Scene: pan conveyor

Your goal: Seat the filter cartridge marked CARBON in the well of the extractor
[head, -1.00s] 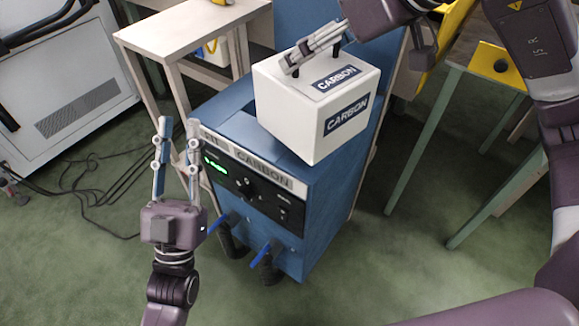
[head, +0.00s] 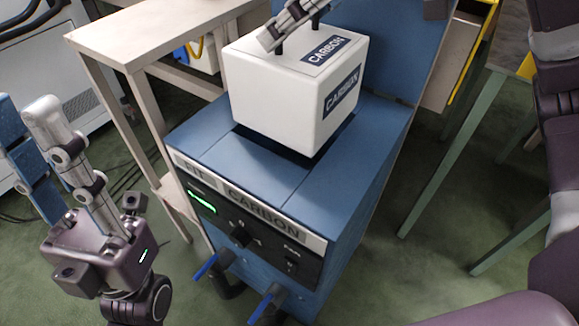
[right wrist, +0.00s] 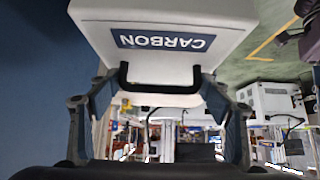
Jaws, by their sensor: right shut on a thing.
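The filter cartridge (head: 285,95) is a white box with dark CARBON labels on its top and side. It is upright over the rear part of the blue extractor's top (head: 225,150). A dark band, well opening or shadow, shows along its lower edges; I cannot tell whether its base is inside the well, which it hides. My right gripper (head: 293,24) is shut on the cartridge's black handle, which shows in the right wrist view (right wrist: 160,88). My left gripper (head: 24,102) is open and empty, left of the extractor.
The extractor's front has a FIT CARBON strip (head: 250,205), a green-lit display (head: 202,203) and blue-handled levers (head: 262,303). Its tall blue back panel (head: 385,50) rises behind the cartridge. A pale wooden table (head: 150,35) stands at left. Green table legs (head: 455,150) stand at right.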

